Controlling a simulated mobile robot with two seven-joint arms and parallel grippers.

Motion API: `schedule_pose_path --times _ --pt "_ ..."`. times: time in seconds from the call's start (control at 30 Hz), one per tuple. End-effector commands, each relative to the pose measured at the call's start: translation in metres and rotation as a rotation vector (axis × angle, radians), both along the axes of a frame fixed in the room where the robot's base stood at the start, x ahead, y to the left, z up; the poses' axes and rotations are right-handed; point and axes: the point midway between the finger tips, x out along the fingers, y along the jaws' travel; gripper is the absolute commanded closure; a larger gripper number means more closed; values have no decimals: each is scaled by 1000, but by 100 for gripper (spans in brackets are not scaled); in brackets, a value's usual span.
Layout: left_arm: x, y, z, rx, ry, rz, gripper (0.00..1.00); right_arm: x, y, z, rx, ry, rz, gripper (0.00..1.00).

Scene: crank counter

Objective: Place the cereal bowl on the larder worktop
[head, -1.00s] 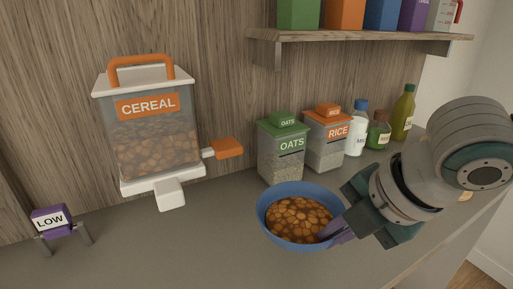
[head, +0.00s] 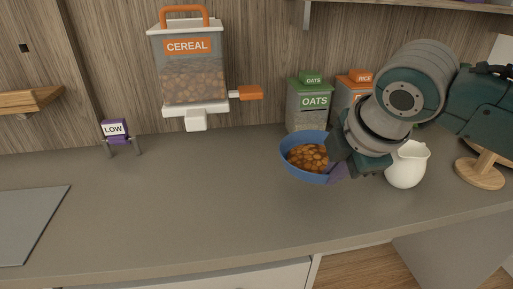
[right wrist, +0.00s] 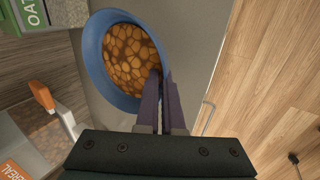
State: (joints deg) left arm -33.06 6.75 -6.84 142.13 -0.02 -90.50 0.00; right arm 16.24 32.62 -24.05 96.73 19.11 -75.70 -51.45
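The blue cereal bowl (head: 289,164), full of brown cereal, is in front of the oats box in the head view. My right gripper (head: 337,172) is shut on its right rim. In the right wrist view the two purple fingers (right wrist: 160,104) pinch the rim of the bowl (right wrist: 93,55), with cereal inside. The bowl looks slightly tilted; whether its base touches the grey worktop (head: 190,200) I cannot tell. The cereal dispenser (head: 193,78), with an orange crank, is on the wall to the left. My left gripper is not in view.
Oats (head: 308,105) and rice (head: 350,92) boxes stand behind the bowl. A white jug (head: 407,165) and a wooden stand (head: 480,172) are to the right. A purple LOW sign (head: 115,130) stands left. A grey board (head: 28,215) lies far left. The middle worktop is clear.

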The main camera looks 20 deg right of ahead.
Motion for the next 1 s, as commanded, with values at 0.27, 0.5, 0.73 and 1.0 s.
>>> schedule_pose_path --times 0.27,0.5,0.73,1.0 --pt "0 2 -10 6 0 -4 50 1 0 -39 0 -3 0 100" --pt "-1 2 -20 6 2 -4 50 1 0 -73 0 -2 0 100" --pt "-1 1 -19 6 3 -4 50 1 0 -76 -1 -5 1 100" --pt "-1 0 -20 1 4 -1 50 0 0 -78 -1 -2 1 84"
